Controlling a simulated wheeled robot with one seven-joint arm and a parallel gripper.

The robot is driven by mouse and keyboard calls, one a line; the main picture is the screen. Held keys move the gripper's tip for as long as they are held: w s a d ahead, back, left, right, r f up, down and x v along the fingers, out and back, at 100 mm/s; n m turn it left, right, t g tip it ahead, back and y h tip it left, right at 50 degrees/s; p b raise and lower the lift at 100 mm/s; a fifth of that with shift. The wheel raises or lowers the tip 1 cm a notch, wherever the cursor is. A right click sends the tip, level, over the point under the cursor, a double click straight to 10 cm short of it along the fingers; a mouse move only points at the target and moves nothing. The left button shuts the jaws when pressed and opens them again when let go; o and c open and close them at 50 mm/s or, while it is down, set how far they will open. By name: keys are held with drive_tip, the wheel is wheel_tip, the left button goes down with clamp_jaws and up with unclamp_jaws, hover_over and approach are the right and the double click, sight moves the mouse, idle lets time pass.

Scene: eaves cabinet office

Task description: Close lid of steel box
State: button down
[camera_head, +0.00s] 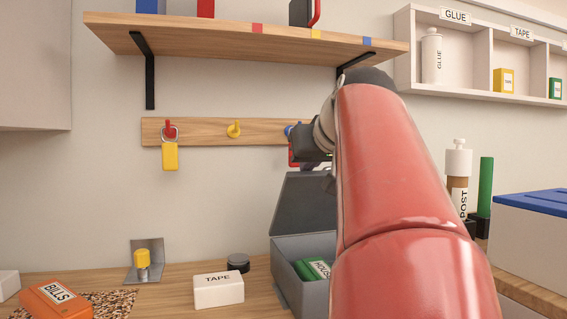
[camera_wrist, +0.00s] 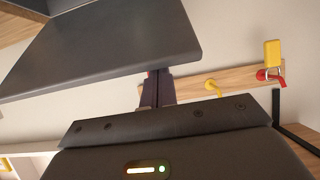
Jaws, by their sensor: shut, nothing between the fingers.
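The grey steel box (camera_head: 306,249) stands on the wooden desk, partly hidden by my red arm. Its lid (camera_head: 299,207) is open and tilted up, near upright at the back of the box. A green item labelled HOUSE (camera_head: 315,268) lies inside. My gripper (camera_head: 314,166) is just above the lid's top edge, pointing down and partly hidden by my arm. In the wrist view, the lid (camera_wrist: 110,50) is a dark panel and my shut, empty fingers (camera_wrist: 158,74) reach its edge. I cannot tell whether they touch it.
A TAPE carton (camera_head: 218,291) and a dark round tin (camera_head: 238,263) stand left of the box. A hook rail (camera_head: 205,132) with a yellow padlock (camera_head: 170,157) runs along the wall behind. A wooden shelf (camera_head: 225,38) hangs above. A blue-lidded container (camera_head: 530,230) stands at the right.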

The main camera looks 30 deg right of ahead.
drive_tip(key=s+a+f+b, duration=0.1)
drive_tip(key=s+b, duration=0.1)
drive_tip(key=s, duration=0.3)
drive_tip(key=s+a+f+b, duration=0.2)
drive_tip(key=s+b, duration=0.1)
drive_tip(key=s, duration=0.3)
drive_tip(key=shift+a+f, duration=0.2)
drive_tip(key=shift+a, duration=0.05)
idle(0.6)
wheel_tip(320, 180, up, 6)
drive_tip(key=s+p, duration=0.3)
drive_tip(key=p, duration=0.2)
drive_tip(key=shift+a, duration=0.45)
